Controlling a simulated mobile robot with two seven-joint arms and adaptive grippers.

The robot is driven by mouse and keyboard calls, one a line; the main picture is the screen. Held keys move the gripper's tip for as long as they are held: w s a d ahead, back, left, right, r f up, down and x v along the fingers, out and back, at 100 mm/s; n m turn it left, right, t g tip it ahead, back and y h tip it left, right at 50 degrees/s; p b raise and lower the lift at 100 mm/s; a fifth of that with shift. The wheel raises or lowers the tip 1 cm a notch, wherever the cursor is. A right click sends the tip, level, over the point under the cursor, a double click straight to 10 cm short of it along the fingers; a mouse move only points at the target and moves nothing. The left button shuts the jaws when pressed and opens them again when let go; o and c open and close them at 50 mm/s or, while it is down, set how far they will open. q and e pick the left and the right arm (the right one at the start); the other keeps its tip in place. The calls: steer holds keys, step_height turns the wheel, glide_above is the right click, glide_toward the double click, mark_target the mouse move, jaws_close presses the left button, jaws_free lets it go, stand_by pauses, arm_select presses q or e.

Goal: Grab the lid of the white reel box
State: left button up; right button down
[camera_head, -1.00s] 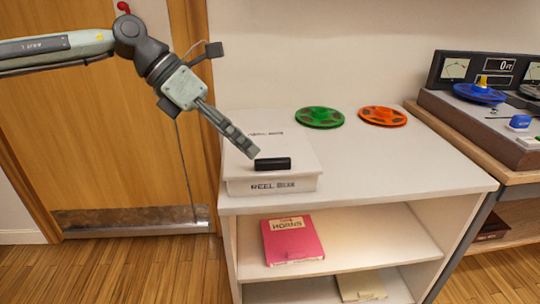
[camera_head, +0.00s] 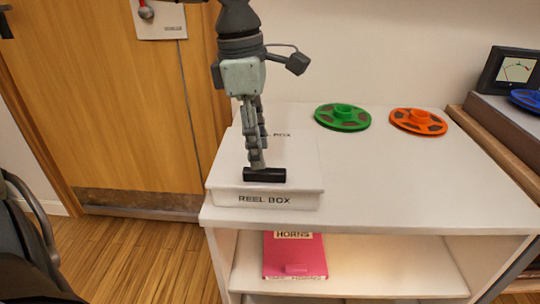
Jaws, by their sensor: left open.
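The white reel box (camera_head: 230,197) sits on the left end of the white shelf top, with "REEL BOX" printed on its front. Its flat white lid (camera_head: 300,160) is on the box and carries a black bar handle (camera_head: 264,175) near the front edge. My left gripper (camera_head: 257,165) points down over the lid, its fingertips at the handle's upper edge. It is open. Seen from this angle, I cannot tell whether the fingers straddle the handle or touch it. My right gripper is not in view.
A green reel (camera_head: 342,117) and an orange reel (camera_head: 418,122) lie on the white shelf unit (camera_head: 400,180) behind and right of the box. A pink box (camera_head: 295,256) lies on the shelf below. A tape machine (camera_head: 510,110) stands at right. The top right of the box is clear.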

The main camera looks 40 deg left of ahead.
mark_target(264, 170)
arm_select(q)
steer(key=f, duration=0.4)
steer(key=shift+w+d+f, duration=0.15)
steer(key=shift+d+f, duration=0.1)
steer(key=shift+d, duration=0.15)
steer(key=shift+c, duration=0.3)
jaws_close()
